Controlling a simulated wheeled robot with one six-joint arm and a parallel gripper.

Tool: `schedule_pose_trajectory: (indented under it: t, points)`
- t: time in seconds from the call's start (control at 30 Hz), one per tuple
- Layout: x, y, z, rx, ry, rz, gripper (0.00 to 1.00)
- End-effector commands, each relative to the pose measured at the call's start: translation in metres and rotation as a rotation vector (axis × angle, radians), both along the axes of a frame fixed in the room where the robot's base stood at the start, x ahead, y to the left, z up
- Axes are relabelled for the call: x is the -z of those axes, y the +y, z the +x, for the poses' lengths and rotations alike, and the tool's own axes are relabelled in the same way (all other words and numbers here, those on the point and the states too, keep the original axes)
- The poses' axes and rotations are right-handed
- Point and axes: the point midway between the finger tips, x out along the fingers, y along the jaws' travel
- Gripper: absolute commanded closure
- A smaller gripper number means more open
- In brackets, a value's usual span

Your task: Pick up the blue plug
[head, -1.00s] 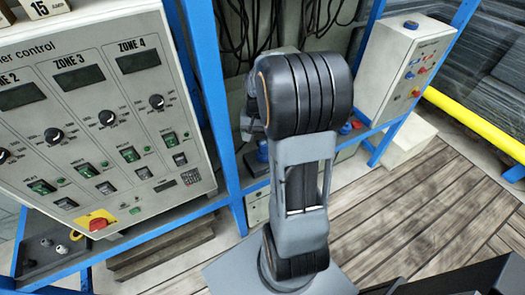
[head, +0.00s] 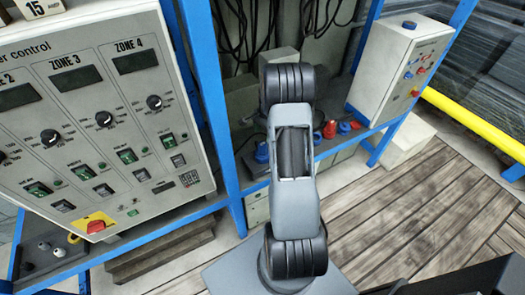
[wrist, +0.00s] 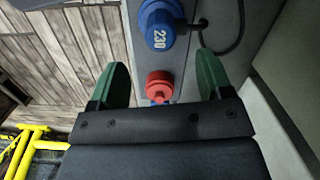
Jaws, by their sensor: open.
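A blue plug-like connector (head: 262,152) stands on the narrow shelf, left of my arm in the head view. What seems to be the same blue piece, marked 230 (wrist: 161,24), is at the top of the wrist view. A red connector (wrist: 159,86) lies below it, between the fingers in the picture. A bit of blue shows under the red one. My gripper (wrist: 161,78) is open, with nothing held. Its fingers are hidden behind my arm in the head view.
A large control panel (head: 95,120) fills the left, and a smaller control box (head: 398,70) stands at the right of the shelf. Blue frame posts (head: 212,95) and hanging black cables are close by. The wooden floor (head: 430,215) is open in front.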

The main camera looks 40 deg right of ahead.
Motion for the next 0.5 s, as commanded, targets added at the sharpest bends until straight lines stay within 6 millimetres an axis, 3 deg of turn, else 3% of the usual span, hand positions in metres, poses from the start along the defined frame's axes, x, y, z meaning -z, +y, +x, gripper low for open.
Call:
schedule_pose_trajectory:
  t: [0.33,0.5]
  points:
    - [0.024,0.003,-0.001,0.000,0.002,0.002,0.27]
    - [0.048,0.005,-0.001,0.001,0.002,0.002,0.27]
